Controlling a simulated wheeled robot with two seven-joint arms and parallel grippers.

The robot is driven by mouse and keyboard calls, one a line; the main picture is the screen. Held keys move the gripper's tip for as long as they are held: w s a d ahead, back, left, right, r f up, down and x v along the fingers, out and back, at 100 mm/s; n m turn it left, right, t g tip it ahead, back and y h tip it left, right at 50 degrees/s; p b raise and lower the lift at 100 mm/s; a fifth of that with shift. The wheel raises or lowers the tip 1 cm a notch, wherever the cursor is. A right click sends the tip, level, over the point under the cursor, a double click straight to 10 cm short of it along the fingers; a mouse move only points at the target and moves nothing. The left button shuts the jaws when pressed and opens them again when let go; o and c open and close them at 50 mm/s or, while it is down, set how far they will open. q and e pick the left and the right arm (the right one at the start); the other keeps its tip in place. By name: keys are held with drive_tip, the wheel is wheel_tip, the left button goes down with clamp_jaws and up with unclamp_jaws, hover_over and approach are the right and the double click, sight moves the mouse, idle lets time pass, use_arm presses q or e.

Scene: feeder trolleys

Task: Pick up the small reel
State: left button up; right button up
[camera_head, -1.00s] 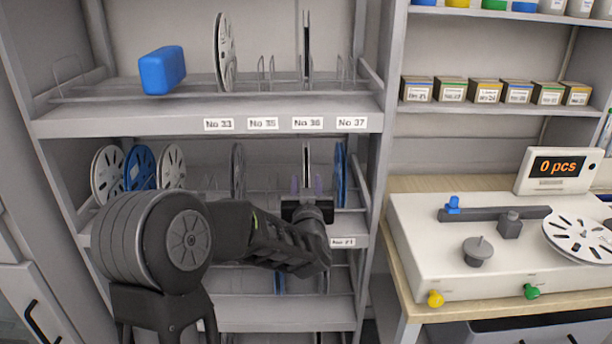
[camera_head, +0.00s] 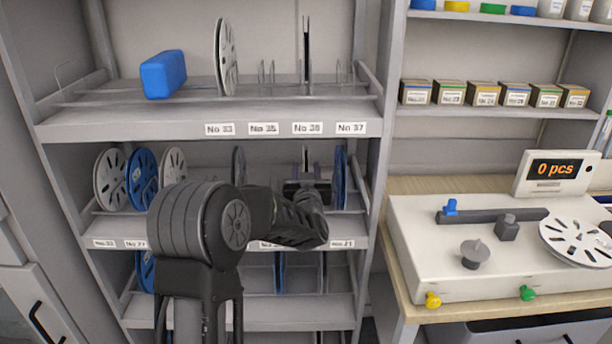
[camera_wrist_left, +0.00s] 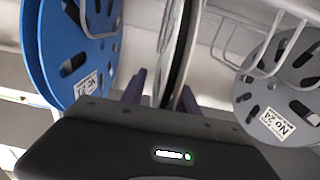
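My left gripper (camera_head: 306,183) reaches into the second shelf, in front of a thin reel (camera_head: 305,155) standing edge-on there. In the left wrist view the two purple fingers (camera_wrist_left: 162,92) are apart, one on each side of this pale-rimmed reel (camera_wrist_left: 179,45). A gap shows by the left finger; whether the right finger touches is unclear. A blue reel (camera_wrist_left: 70,50) stands to the left and a grey reel (camera_wrist_left: 275,90) labelled No 24 to the right. The reel's lower part is hidden behind the gripper body. My right gripper is not in view.
The upper shelf (camera_head: 120,122) holds a blue block (camera_head: 163,74) and reels in wire dividers. Several reels stand at the left of the second shelf, one blue (camera_head: 142,178). A bench at right carries a counting device (camera_head: 430,240) with a "0 pcs" display (camera_head: 555,168).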

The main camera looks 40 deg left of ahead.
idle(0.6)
use_arm(q)
clamp_jaws()
idle(0.3)
